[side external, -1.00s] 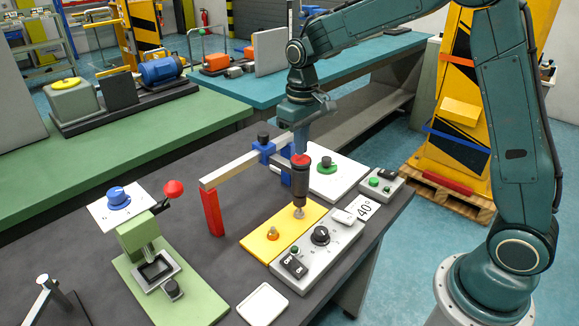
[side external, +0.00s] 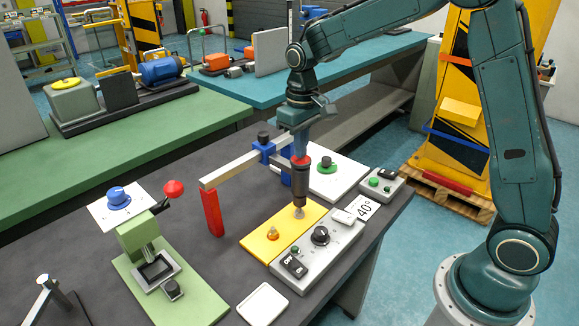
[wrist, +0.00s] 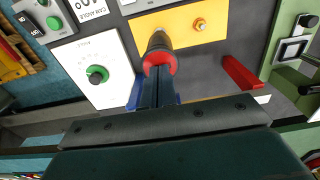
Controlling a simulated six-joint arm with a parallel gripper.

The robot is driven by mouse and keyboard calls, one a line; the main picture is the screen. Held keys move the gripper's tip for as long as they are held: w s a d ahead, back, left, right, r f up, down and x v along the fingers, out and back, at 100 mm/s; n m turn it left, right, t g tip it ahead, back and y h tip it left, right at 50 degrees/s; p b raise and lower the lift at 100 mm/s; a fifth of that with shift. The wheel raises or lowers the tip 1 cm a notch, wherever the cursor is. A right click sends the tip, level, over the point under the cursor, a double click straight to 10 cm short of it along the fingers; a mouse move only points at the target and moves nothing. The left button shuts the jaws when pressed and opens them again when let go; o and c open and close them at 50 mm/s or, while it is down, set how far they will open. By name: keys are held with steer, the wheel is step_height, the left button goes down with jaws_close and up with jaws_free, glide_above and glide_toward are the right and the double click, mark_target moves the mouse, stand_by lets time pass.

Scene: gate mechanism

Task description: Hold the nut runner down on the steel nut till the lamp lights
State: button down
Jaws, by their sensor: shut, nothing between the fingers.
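The nut runner (side external: 300,182) is a dark upright cylinder with a red top, hanging at the end of the jointed arm over the yellow plate (side external: 263,243). Its silvery lower end (side external: 299,212) is at the plate's far right part; the steel nut cannot be told apart from it there. My gripper (side external: 302,158) is shut, pointing down at the runner's top and seemingly touching it, not gripping it. In the wrist view the closed fingers (wrist: 157,72) meet the red collar (wrist: 160,62) of the runner. I cannot make out a lit lamp.
A brass-coloured nut (side external: 272,233) sits on the plate, left of the runner. A red post (side external: 212,212) and pale bar with a blue clamp (side external: 264,152) stand close behind. A grey control box (side external: 318,245) lies in front right; a green press (side external: 140,240) stands left.

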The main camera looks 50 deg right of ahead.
mark_target(301, 161)
steer(key=shift+f, duration=2.25)
stand_by(1.4)
steer(key=shift+r, duration=5.1)
steer(key=s+r+t, duration=0.3)
steer(key=s+r, duration=0.4)
steer(key=s, duration=0.6)
steer(key=s+a+f+t, duration=0.1)
steer(key=s+t, duration=0.1)
steer(key=s, duration=1.1)
steer(key=shift+s+f+t, duration=0.3)
steer(key=shift+s, duration=0.05)
